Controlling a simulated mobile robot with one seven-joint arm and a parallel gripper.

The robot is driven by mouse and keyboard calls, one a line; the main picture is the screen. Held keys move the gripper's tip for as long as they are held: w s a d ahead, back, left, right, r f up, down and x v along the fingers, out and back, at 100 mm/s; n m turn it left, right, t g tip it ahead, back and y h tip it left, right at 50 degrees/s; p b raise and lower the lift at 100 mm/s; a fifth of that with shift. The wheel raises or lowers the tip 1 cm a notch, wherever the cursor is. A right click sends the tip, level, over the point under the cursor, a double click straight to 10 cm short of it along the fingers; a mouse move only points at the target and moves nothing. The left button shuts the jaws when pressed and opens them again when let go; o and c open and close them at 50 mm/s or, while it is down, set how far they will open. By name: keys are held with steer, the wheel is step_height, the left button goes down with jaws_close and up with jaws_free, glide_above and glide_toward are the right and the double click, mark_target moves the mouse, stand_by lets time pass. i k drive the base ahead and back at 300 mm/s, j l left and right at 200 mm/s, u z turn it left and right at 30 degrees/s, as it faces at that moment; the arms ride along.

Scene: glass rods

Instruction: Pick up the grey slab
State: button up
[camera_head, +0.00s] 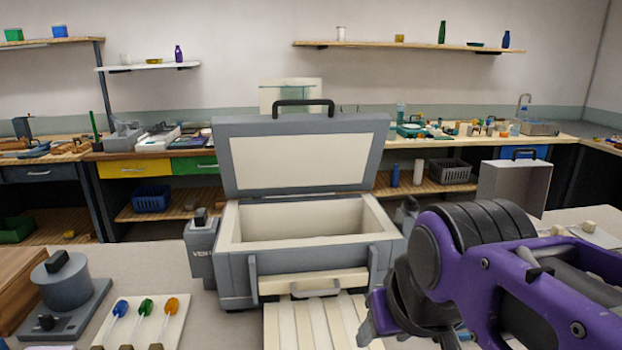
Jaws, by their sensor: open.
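My gripper (385,318) is at the lower right, at the end of my purple and black arm, low over the near table. It is open, with nothing visible in it; its fingers are partly hidden by the arm and the bottom edge. No loose thing here is clearly the grey slab. A grey box-like panel (512,188) with a dark handle stands upright at the right, beyond my arm and well apart from my gripper. I cannot tell if it is the slab. Part of the table behind my arm is hidden.
A grey kiln-like box (235,280) with its lid (218,160) raised stands at the centre; its visible inside looks empty. A ribbed cream board (310,325) lies before it. A white tray (172,310) with coloured glass rods and a grey round device (68,285) are at left.

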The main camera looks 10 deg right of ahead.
mark_target(600, 234)
steer(key=z, duration=1.85)
steer(key=i+l+z, duration=0.25)
steer(key=z, duration=0.15)
steer(key=i+l+z, duration=0.6)
steer(key=z, duration=0.15)
steer(key=i+z, duration=0.35)
steer(key=i, duration=2.1)
steer(key=i+u, duration=0.2)
steer(key=i, duration=0.35)
steer(key=i+l+u, duration=0.25)
steer(key=i, duration=0.3)
steer(key=i+u, duration=0.35)
steer(key=i, duration=0.2)
steer(key=i+u, duration=0.35)
steer(key=i, duration=0.15)
